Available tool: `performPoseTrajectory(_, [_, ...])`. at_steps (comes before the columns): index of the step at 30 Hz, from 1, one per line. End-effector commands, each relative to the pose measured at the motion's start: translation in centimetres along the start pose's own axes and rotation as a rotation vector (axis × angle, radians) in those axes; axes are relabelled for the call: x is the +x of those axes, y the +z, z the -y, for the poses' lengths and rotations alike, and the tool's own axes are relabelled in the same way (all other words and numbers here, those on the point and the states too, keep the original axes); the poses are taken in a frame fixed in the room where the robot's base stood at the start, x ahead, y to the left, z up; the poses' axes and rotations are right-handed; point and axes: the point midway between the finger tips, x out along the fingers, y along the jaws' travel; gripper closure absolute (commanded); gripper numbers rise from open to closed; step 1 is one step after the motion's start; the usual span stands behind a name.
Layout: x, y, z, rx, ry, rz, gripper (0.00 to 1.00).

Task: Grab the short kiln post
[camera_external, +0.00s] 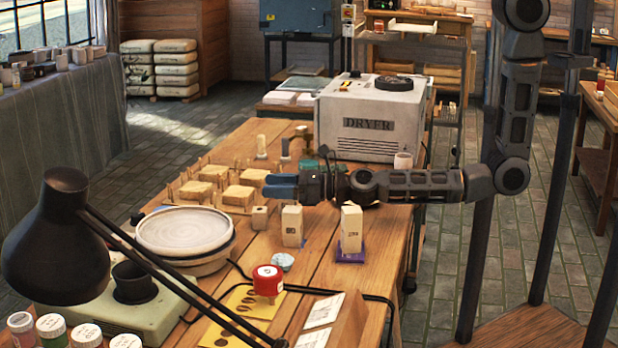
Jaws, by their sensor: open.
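Three pale blocks that look like kiln posts stand on the wooden table. The shortest is a small cube-like post (260,217) with a dark mark on its front. A taller marked post (292,222) stands to its right, and another marked post (351,226) stands on a purple base further right. The markings are too small to read surely. My gripper (281,186), with blue fingertips, reaches in from the right and points left. It is open and empty, above the table and just behind the posts in the picture.
A peg rack (236,209) with several wooden blocks lies left of my gripper. A round plate on a wheel (185,232) stands at front left, beside a black lamp (62,240). The dryer (369,118) fills the table's back.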

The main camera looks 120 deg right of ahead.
Motion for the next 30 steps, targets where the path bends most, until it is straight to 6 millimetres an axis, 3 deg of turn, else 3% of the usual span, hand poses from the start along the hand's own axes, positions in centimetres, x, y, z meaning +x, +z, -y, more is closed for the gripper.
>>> performPoseTrajectory(1, [0.0,-1.4,-0.1,-0.001,0.001,0.0,0.32])
performPoseTrajectory(15, [0.0,-6.8,-0.1,-0.004,0.003,0.001,0.32])
performPoseTrajectory(25, [2.5,-6.3,-0.1,-0.004,0.002,0.001,0.32])
performPoseTrajectory(30, [5.1,-6.3,0.0,-0.004,0.002,0.002,0.32])
